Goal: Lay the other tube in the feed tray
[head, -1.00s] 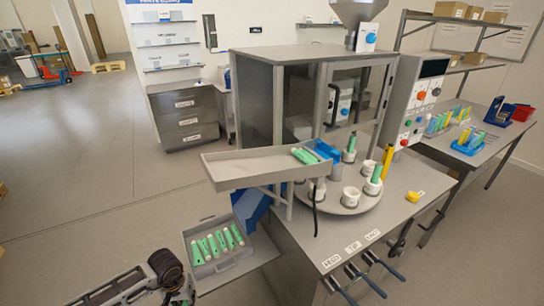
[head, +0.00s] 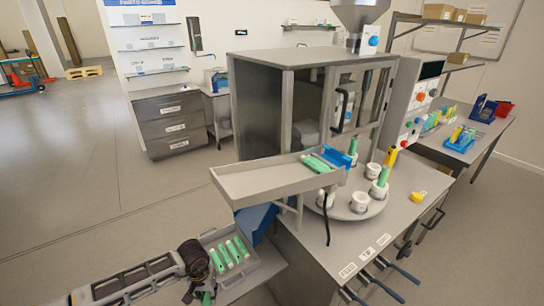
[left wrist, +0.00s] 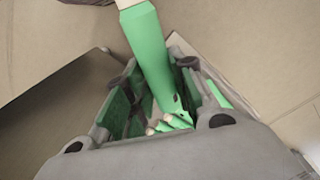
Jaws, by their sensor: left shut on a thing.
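My left gripper (head: 200,288) is at the near left side of the grey tube box in the head view. In the left wrist view my gripper (left wrist: 160,118) is shut on a green tube (left wrist: 147,45) with a pale end, which stands up out of the jaws. In the head view only a little green of it shows under the gripper. The feed tray (head: 245,187) is a long grey sloped trough beside the filling machine, above and right of the gripper. Green tubes (head: 321,160) lie at its far right end. My right gripper is not in view.
Several green tubes (head: 233,250) lie in the grey box (head: 262,272). A round turntable (head: 372,207) with white holders, some with tubes, stands right of the feed tray. The grey machine cabinet (head: 260,105) is behind it. Open floor is at the left.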

